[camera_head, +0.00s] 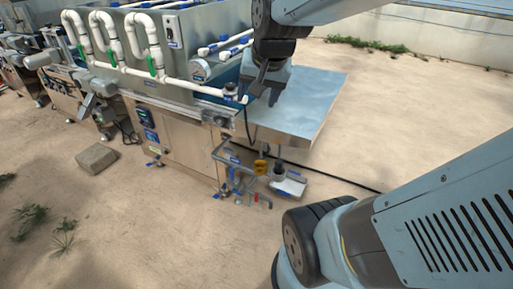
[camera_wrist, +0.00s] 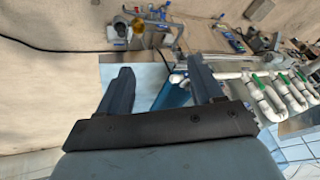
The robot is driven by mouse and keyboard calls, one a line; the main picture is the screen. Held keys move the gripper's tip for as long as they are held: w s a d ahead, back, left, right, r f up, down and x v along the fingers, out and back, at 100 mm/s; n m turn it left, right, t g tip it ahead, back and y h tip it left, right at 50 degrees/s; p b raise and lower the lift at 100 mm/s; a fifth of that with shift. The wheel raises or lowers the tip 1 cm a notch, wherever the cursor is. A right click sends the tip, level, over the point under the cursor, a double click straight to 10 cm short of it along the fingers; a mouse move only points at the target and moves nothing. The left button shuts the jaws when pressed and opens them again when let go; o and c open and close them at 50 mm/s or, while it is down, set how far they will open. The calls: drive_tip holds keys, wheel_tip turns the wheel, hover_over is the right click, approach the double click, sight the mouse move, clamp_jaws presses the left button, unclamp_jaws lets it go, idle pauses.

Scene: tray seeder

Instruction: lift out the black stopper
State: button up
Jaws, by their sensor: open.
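My gripper (camera_head: 262,96) hangs over the left part of the flat metal table at the machine's end, its fingers pointing down. In the wrist view my gripper (camera_wrist: 160,65) is open, with nothing held between its fingers. I cannot make out the black stopper for certain in either view. A small dark-topped fitting (camera_head: 230,89) stands at the end of the white pipe, just left of my gripper and apart from it. I cannot tell whether it is the stopper.
The metal table (camera_head: 310,100) is bare on its right side. White pipes (camera_head: 150,78) with green-handled valves run along the machine on the left. Hoses and fittings (camera_head: 238,175) lie below the table edge. A stone block (camera_head: 97,158) lies on the open sandy ground.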

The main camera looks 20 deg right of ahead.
drive_tip(key=w+d+f+m, duration=0.3)
drive_tip(key=w+f+m, duration=0.4)
drive_tip(key=w+m, duration=0.1)
drive_tip(key=m+g, duration=0.1)
drive_tip(key=m, duration=2.3)
hover_over(280, 162)
drive_tip(key=s, duration=0.5)
wheel_tip(280, 162, down, 25)
drive_tip(key=shift+h, duration=0.3)
drive_tip(key=shift+w+a+x, duration=0.1)
drive_tip(key=shift+x, duration=2.2)
drive_tip(key=shift+w+a+x, duration=0.1)
drive_tip(key=shift+a+x, duration=0.05)
drive_tip(key=shift+x, duration=2.15)
drive_tip(key=shift+w+a+x, duration=0.1)
drive_tip(key=shift+x, duration=2.2)
drive_tip(key=shift+r, duration=0.1)
drive_tip(key=shift+c, duration=0.4)
drive_tip(key=c, duration=1)
